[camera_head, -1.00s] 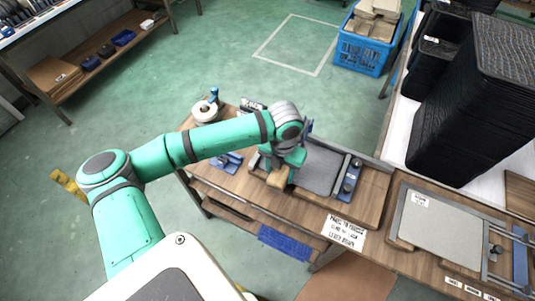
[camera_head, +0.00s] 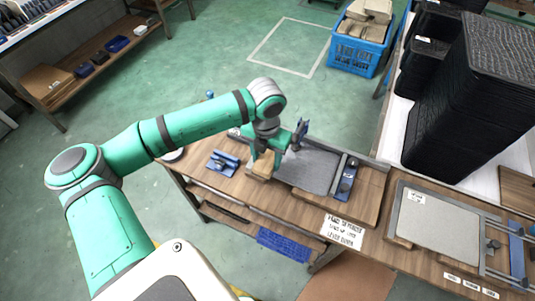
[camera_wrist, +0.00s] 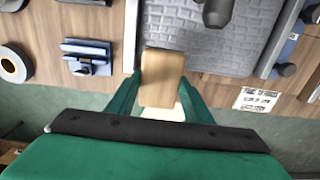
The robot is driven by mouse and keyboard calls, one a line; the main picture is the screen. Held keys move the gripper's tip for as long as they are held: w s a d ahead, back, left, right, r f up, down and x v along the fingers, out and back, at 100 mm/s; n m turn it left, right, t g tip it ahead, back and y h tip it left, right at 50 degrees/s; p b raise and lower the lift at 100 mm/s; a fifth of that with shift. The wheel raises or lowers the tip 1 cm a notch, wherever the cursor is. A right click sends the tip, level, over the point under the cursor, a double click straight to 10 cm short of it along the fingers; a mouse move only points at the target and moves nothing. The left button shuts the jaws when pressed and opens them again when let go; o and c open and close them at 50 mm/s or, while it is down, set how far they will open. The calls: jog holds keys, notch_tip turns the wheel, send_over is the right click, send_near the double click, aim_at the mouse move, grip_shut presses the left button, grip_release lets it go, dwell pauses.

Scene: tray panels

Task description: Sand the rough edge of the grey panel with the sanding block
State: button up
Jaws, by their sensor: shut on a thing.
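My gripper (camera_head: 264,163) is shut on a tan sanding block (camera_head: 262,167); the block also shows between the fingers in the wrist view (camera_wrist: 162,78). The grey panel (camera_head: 315,168) lies on a wooden board on the bench, to the right of the gripper, and fills the upper middle of the wrist view (camera_wrist: 205,55). The block is at the panel's near left corner and overlaps it in the wrist view. I cannot tell whether they touch. My gripper and arm hide part of the panel's left side.
A blue clamp (camera_head: 347,180) stands at the panel's right side. A blue tool (camera_head: 223,162) lies left of the gripper. A paper sign (camera_head: 345,231) is on the bench front. A second grey panel (camera_head: 436,220) lies in a frame at right. Black trays (camera_head: 480,95) stand behind.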

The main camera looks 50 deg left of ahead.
jog(key=shift+r, duration=0.55)
jog(key=shift+s+r, duration=0.15)
jog(key=shift+r, duration=0.6)
